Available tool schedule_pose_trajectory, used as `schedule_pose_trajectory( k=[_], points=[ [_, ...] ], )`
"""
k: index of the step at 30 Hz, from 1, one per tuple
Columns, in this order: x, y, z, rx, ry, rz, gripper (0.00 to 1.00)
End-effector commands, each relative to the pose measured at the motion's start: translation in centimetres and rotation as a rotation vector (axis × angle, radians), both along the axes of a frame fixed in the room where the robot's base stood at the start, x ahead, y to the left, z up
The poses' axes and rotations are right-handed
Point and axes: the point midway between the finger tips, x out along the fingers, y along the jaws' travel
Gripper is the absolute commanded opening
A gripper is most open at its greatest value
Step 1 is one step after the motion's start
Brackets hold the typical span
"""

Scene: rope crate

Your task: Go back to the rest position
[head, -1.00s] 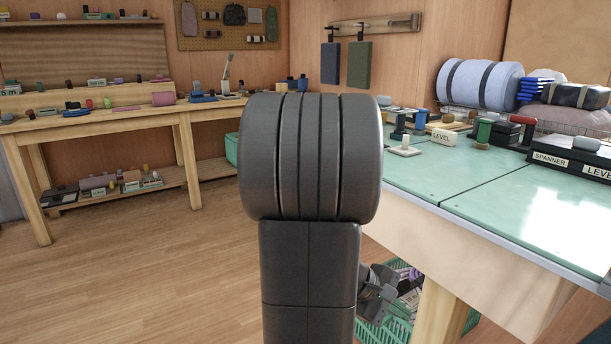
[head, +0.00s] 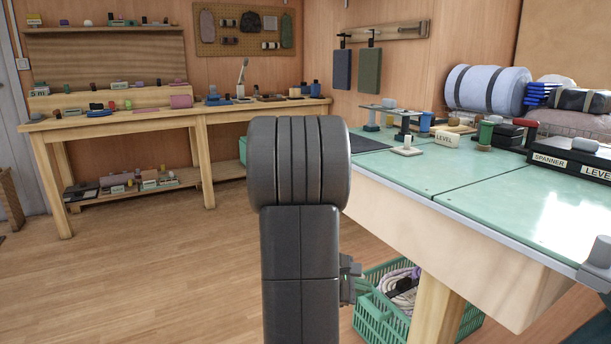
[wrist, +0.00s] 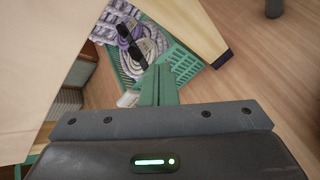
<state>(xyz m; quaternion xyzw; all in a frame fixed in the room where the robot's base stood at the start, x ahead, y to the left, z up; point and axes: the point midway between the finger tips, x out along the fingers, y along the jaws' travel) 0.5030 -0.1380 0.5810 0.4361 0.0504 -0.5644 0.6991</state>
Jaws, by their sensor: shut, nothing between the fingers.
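My gripper (wrist: 159,84) shows in the wrist view as green fingers pressed together, with nothing between them. It points towards a green crate (wrist: 187,72), seen beyond the fingertips. A coiled pale and purple rope (wrist: 150,45) lies in the crate, with dark bars across part of it. In the head view the crate (head: 375,320) stands on the floor by the workbench leg, with the rope (head: 402,290) inside.
The green-topped workbench (head: 400,172) fills the right, its front edge close to my arm. A wooden bench (head: 110,122) runs along the back wall. The wooden floor (head: 150,270) at left is clear.

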Motion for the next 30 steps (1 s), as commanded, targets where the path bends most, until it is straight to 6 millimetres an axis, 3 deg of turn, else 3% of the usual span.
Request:
schedule_pose_trajectory(
  k=[12,30],
  points=[
    [2.8,1.3,-0.5,-0.018,-0.004,0.070,0.00],
    [2.8,1.3,-0.5,-0.011,-0.006,0.065,0.00]
  ],
)
